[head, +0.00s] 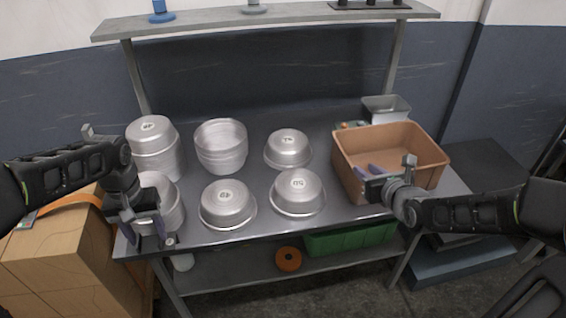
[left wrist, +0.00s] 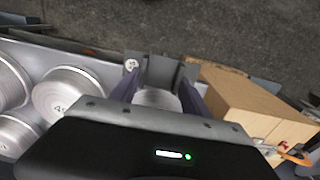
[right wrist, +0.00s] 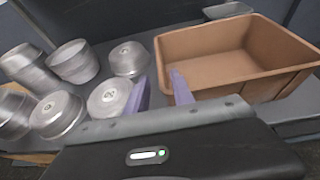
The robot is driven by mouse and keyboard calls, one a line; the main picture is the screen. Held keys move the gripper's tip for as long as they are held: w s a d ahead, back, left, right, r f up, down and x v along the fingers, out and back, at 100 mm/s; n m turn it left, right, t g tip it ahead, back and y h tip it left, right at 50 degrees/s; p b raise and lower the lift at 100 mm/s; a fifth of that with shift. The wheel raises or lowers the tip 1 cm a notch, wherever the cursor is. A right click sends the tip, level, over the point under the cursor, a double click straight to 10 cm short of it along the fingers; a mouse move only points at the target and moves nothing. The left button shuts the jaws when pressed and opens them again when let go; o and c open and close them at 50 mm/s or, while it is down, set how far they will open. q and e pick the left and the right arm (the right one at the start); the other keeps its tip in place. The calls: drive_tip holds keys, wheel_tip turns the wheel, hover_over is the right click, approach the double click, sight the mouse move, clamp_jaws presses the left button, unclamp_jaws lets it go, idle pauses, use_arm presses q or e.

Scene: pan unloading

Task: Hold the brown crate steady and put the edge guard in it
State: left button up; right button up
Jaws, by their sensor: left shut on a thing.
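The brown crate (head: 437,160) stands upright at the right end of the grey table; it also shows in the right wrist view (right wrist: 232,82). My right gripper (head: 372,172) is at its near left side, fingers apart. In the right wrist view one finger is left of the crate and the other overlaps its corner; contact is not clear. My left gripper (left wrist: 160,92) is shut on a dark grey angular piece, apparently the edge guard (left wrist: 160,68), near the table's front left corner. In the head view the left gripper (head: 147,230) largely hides it.
Several metal pans stand on the table, including a stack (head: 154,150) at the left and an upturned pan (head: 298,192). A metal tin (head: 386,108) is behind the crate. A shelf (head: 270,22) spans the back. Cardboard boxes (head: 60,250) stand at the left.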

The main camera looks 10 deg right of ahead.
sight(151, 242)
idle(0.3)
